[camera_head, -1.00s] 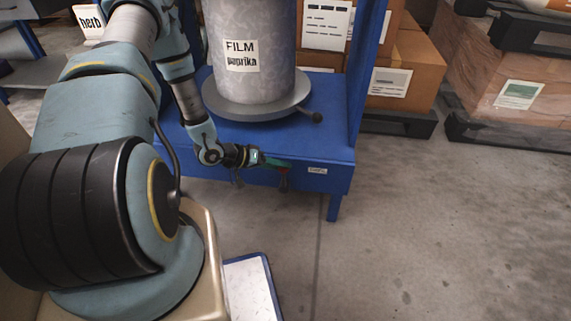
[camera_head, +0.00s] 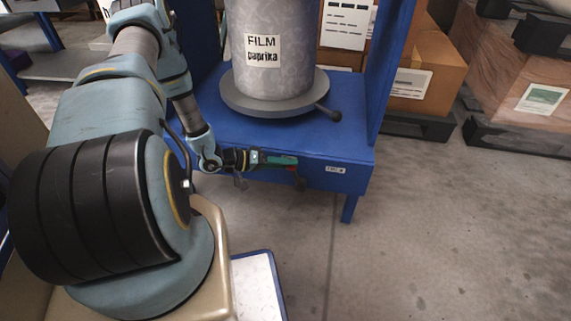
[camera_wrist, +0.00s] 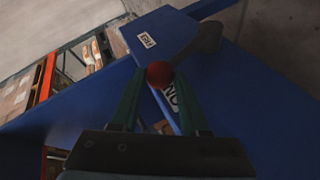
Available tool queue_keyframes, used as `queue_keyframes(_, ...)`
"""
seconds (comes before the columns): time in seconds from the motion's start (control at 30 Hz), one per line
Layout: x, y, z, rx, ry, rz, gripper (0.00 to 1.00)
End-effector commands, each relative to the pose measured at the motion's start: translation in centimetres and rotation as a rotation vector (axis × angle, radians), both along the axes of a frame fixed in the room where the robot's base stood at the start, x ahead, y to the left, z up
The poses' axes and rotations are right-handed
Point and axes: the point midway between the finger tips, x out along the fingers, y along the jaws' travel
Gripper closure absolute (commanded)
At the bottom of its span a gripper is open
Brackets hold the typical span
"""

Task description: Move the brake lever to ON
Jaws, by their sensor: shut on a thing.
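The brake lever's red ball knob (camera_wrist: 159,73) sits between my fingertips in the wrist view. A dark lever arm (camera_wrist: 207,40) runs from it to the upper right. My gripper (camera_wrist: 157,84) has green fingers on both sides of the knob and is shut on it. A white label (camera_wrist: 172,97) with large letters, seemingly ON turned over, shows between the fingers, partly hidden. In the head view my gripper (camera_head: 292,162) is at the front face of the blue stand (camera_head: 345,150); the knob is hard to make out there.
A grey drum (camera_head: 268,75) labelled FILM paprika stands on a round grey plate (camera_head: 235,98) with a dark handle (camera_head: 328,112). A small white tag (camera_head: 335,169) is right of my gripper. Boxes on pallets (camera_head: 520,75) stand behind right. The floor (camera_head: 430,230) at right is clear.

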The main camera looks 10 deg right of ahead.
Motion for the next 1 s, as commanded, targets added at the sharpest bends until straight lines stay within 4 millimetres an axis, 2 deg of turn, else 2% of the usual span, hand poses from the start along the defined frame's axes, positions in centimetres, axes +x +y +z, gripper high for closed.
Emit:
queue_keyframes(0.07,-0.6,0.1,-0.6,0.011,0.013,-0.006,1.00)
queue_keyframes(0.1,-0.6,0.1,-0.6,0.010,0.013,-0.007,0.51)
queue_keyframes(0.33,-0.3,0.1,-0.4,0.007,0.006,-0.003,0.25)
queue_keyframes(0.67,-0.1,0.5,0.0,0.005,0.003,-0.001,0.25)
queue_keyframes(0.77,-0.1,1.6,0.4,0.006,0.002,0.000,0.25)
queue_keyframes(1.0,0.0,6.0,1.9,0.007,0.003,0.000,0.25)
